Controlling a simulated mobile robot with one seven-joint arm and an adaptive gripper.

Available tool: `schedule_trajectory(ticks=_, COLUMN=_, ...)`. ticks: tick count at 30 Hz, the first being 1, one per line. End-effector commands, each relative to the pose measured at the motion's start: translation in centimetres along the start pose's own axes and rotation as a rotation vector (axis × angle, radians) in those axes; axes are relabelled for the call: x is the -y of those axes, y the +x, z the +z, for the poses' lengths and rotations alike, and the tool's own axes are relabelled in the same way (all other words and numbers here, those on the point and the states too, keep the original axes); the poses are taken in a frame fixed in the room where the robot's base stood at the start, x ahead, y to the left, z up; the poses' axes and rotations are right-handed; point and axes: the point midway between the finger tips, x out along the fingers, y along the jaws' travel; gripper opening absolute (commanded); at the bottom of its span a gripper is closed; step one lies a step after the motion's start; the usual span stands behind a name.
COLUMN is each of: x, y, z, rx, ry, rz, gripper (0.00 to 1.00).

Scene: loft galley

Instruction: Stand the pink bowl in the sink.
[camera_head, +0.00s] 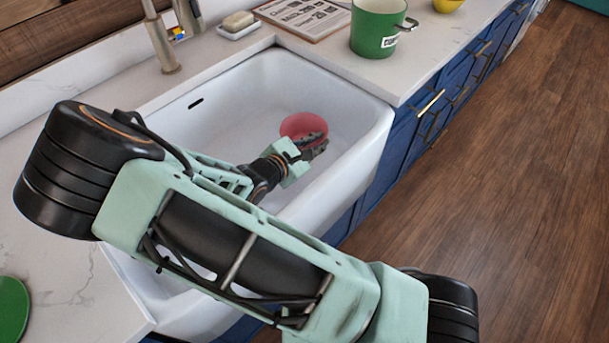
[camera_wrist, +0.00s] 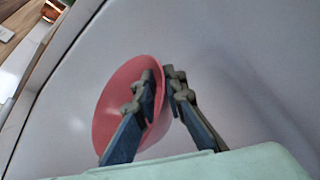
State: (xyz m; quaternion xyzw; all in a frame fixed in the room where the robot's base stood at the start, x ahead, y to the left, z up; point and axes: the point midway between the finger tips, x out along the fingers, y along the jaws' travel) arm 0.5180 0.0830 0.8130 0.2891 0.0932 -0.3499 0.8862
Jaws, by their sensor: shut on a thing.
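The pink bowl (camera_head: 302,124) is inside the white sink (camera_head: 228,100), toward its right end in the head view. My gripper (camera_head: 314,146) reaches down into the sink and is shut on the bowl's near rim. In the wrist view the bowl (camera_wrist: 118,98) is tilted to the camera. One finger of my gripper (camera_wrist: 162,85) is inside the bowl and the other is outside its wall. I cannot tell whether the bowl touches the sink floor.
A green mug (camera_head: 376,28), a printed board (camera_head: 304,14) and a soap dish (camera_head: 238,28) stand on the counter beyond the sink. The faucet (camera_head: 162,40) rises at the sink's back edge. A green round thing (camera_head: 12,308) lies at the lower left. The sink around the bowl is clear.

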Motion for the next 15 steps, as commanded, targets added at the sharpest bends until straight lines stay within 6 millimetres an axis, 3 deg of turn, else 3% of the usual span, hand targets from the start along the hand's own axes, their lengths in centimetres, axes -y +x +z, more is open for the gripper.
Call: schedule_trajectory(ticks=15, x=2.5, y=2.2, z=-5.5, rx=-0.007, ry=-0.008, rz=0.020, gripper=0.00)
